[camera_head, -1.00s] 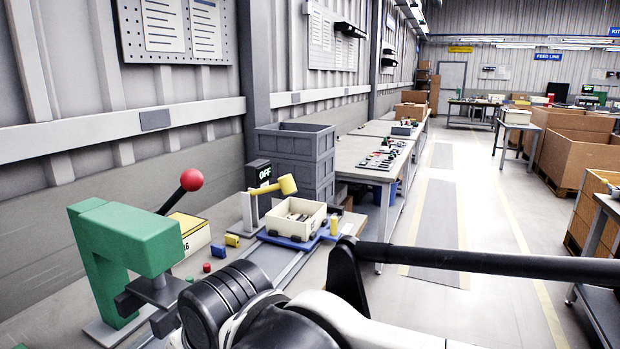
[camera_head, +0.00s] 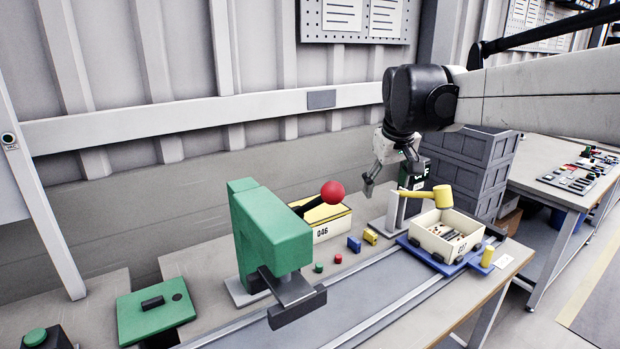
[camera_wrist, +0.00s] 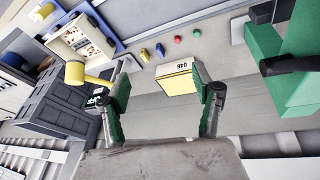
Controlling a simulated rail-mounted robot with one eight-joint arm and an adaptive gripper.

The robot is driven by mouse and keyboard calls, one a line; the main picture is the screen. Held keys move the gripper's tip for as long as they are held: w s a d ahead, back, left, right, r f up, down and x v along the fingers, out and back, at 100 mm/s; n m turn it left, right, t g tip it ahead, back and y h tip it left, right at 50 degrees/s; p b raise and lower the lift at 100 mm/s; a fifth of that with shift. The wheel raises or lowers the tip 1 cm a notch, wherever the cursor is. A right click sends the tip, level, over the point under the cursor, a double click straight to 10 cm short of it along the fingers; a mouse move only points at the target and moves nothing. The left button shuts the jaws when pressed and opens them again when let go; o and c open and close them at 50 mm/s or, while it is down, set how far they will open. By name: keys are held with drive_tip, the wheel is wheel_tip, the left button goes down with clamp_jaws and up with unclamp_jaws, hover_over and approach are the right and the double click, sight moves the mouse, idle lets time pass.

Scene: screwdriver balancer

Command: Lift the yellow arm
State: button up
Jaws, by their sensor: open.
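The yellow arm (camera_head: 413,194) is a thin bar with a thick cylindrical head at its right end, mounted on a grey upright post (camera_head: 393,212). It lies roughly level, with its head just over the edge of a cream bin. In the wrist view the yellow arm (camera_wrist: 97,80) shows left of centre, beside the left finger, which partly overlaps its thin end. My gripper (camera_head: 390,172) is open and empty, pointing down, above and to the left of the post. In the wrist view my gripper (camera_wrist: 166,92) has its fingers spread wide, with a yellow box beyond the gap.
The cream bin (camera_head: 433,238) with parts sits on a blue carriage (camera_head: 420,254) on rails. Dark grey crates (camera_head: 480,160) and a dark display box stand behind. A green press (camera_head: 262,225) with a red-ball lever (camera_head: 332,192) and a yellow box (camera_head: 322,222) stand left.

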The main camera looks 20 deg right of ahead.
drive_tip(key=w+d+r+g+p, duration=0.2)
drive_tip(key=w+d+p, duration=0.3)
drive_tip(key=w+d, duration=0.75)
drive_tip(key=g+p, duration=0.2)
drive_tip(key=p, duration=0.2)
approach(441, 196)
wheel_tip(441, 196, up, 2)
drive_tip(key=w+d, duration=0.2)
drive_tip(key=f, duration=0.4)
drive_tip(key=d+f+p, duration=0.1)
drive_tip(key=f, duration=0.8)
drive_tip(key=shift+w+d+f+p, duration=0.15)
drive_tip(key=shift+d+f+p, duration=0.05)
drive_tip(key=shift+p, duration=0.1)
drive_tip(key=shift+c, duration=0.5)
clamp_jaws()
